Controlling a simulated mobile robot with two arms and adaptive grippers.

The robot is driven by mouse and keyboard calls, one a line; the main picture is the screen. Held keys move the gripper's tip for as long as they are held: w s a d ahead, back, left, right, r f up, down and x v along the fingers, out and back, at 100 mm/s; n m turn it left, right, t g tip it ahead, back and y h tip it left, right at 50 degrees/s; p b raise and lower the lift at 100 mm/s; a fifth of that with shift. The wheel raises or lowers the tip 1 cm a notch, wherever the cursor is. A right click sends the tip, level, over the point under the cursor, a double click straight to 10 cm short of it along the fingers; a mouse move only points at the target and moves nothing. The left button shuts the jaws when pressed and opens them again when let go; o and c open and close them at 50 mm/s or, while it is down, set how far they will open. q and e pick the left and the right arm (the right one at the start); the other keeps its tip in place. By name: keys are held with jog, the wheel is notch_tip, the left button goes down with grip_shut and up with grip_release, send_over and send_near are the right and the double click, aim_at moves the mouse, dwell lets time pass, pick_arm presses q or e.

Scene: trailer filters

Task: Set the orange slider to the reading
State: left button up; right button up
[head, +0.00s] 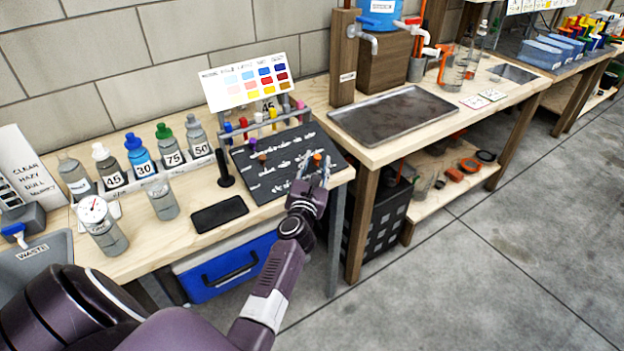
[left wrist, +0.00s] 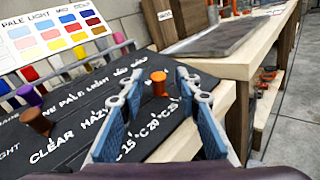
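The black slider board (head: 268,186) lies on the wooden bench, with rows of white lettering. The orange slider (head: 317,157) stands near the board's right edge; in the left wrist view the orange slider (left wrist: 158,82) is close to the "20°" and "25°" marks. My left gripper (head: 316,172) is open at the board's right side. In the left wrist view its blue-grey fingers (left wrist: 158,92) are apart, with the orange slider between them in the picture; no contact shows. A round dial (head: 92,209) sits on a grey cup at left; its reading is too small to tell. My right gripper is not in view.
A brown-red knob (left wrist: 36,121) and a purple knob (head: 252,143) stand on the same board. A colour chart (head: 250,77) and several coloured pens stand behind it. A black slab (head: 218,214) lies left of the board. A second bench with a metal tray (head: 392,122) stands at right.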

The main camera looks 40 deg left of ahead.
pick_arm(q)
jog(key=v, duration=0.9)
jog(key=shift+s, duration=0.3)
jog(key=shift+d, duration=0.1)
